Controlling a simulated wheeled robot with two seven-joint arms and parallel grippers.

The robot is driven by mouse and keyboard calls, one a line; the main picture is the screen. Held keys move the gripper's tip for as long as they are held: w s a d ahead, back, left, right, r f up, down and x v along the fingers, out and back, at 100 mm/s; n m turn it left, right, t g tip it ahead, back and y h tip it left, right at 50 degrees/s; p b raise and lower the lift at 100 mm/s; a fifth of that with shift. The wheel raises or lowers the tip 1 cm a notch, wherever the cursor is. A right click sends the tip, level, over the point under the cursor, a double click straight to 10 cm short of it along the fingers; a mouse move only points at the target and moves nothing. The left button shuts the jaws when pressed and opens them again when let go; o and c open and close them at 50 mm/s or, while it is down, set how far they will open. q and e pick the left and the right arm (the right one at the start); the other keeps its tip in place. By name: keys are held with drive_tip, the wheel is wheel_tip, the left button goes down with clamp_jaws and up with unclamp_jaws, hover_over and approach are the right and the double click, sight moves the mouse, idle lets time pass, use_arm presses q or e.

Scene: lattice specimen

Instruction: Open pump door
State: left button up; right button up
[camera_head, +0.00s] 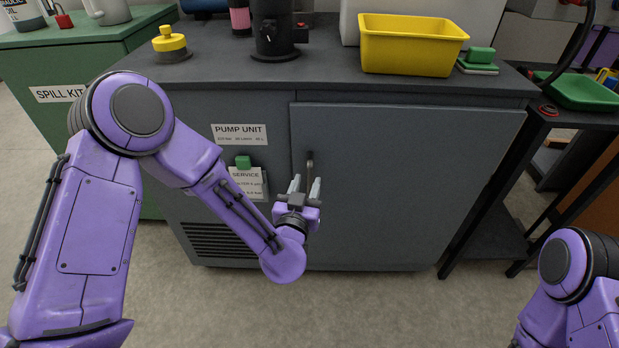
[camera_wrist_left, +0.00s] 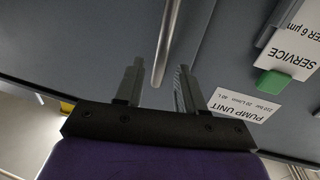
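The pump door (camera_head: 410,180) is the grey panel on the right of the pump cabinet's front; it looks closed. Its handle (camera_head: 310,163) is a thin vertical metal bar near the door's left edge. In the left wrist view the handle (camera_wrist_left: 166,40) runs down from the top between the two fingers. My left gripper (camera_head: 305,185) is open at the lower part of the handle, with a finger to either side in the picture. I see no finger closed on the bar; its exact depth is unclear. My right arm shows at the lower right, its gripper out of view.
A PUMP UNIT label (camera_head: 239,134) and a SERVICE tag (camera_head: 247,182) with a green clip are left of the door. A yellow bin (camera_head: 412,45) stands on the cabinet top. A dark side table with a green tray (camera_head: 585,92) is at the right. The floor in front is clear.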

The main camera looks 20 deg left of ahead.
sight(309, 178)
use_arm(q)
drive_tip(key=w, duration=0.4)
drive_tip(key=shift+a+f, duration=0.1)
drive_tip(key=shift+a, duration=0.05)
clamp_jaws()
drive_tip(key=shift+s, duration=0.1)
